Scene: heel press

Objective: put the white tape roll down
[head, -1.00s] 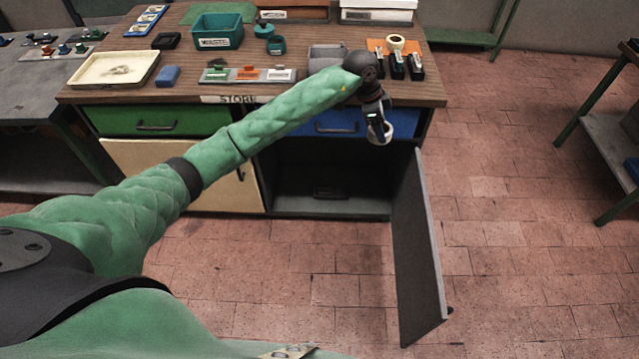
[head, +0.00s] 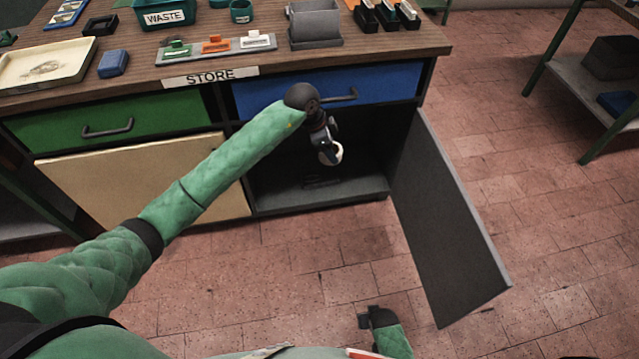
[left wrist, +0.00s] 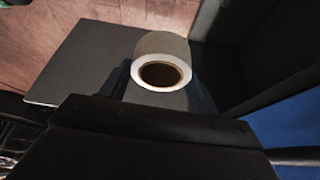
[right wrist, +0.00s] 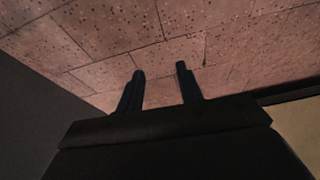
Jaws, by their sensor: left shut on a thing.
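The white tape roll (head: 338,155) is held in my left gripper (head: 328,150), below the blue drawer and at the opening of the dark cupboard. In the left wrist view the roll (left wrist: 161,44) shows its round hole and pale rim, gripped between the fingers. The cupboard floor (head: 275,198) lies below the roll, and a dark item on it is too dim to name. My right gripper (head: 369,315) is low at the bottom of the head view. The right wrist view shows its two fingers (right wrist: 160,74) apart, with nothing between them.
The cupboard's grey door (head: 450,225) stands open to the right. The blue drawer (head: 380,85) above and the green drawer (head: 150,115) are shut. Labelled holders, a grey bin (head: 316,22) and a cream tray (head: 45,65) occupy the worktop. The tiled floor in front is clear.

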